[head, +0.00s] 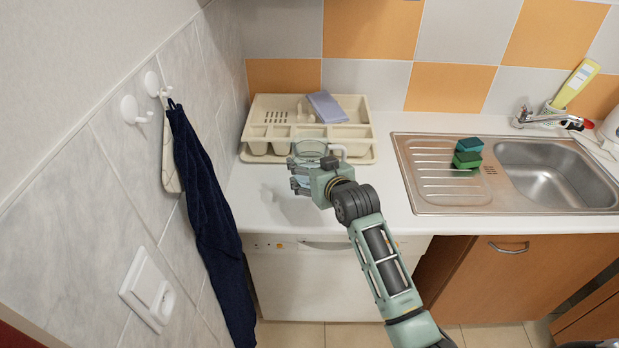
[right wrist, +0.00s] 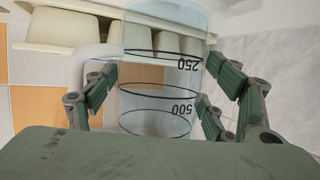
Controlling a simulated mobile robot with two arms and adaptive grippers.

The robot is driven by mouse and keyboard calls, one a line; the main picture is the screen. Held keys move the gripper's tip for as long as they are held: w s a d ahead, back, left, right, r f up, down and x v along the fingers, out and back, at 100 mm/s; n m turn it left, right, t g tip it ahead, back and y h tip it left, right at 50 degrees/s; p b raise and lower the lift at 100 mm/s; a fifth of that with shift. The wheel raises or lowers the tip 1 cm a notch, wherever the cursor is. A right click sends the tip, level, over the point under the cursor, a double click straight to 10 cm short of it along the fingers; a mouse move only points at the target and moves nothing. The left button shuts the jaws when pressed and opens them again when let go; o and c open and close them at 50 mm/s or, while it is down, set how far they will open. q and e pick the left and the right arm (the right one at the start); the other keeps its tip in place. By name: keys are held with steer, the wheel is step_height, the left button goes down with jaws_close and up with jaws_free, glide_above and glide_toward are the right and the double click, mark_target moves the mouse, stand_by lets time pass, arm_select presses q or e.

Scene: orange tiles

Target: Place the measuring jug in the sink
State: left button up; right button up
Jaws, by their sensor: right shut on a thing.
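The clear measuring jug (head: 309,148) is in my right gripper (head: 301,178), over the white counter in front of the dish rack. In the right wrist view the jug (right wrist: 158,100) shows black 250 and 500 marks, which appear upside down. The fingers of my right gripper (right wrist: 155,98) stand on both sides of it. The jug's white handle (head: 338,150) points to the right in the head view. The steel sink (head: 555,178) is at the right of the counter, its basin empty. My left gripper is not in view.
A faucet (head: 535,118) and yellow bottle (head: 575,84) stand behind the basin. A dark towel (head: 208,215) hangs left.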

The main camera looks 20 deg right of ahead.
steer(key=shift+w+a+f, duration=0.25)
steer(key=shift+a+f, duration=0.1)
steer(key=shift+f, duration=0.05)
steer(key=shift+f+p, duration=0.5)
steer(key=shift+f, duration=1.35)
steer(key=o, duration=0.8)
steer(key=shift+f, duration=0.15)
steer(key=o, duration=0.4)
steer(key=shift+o, duration=0.2)
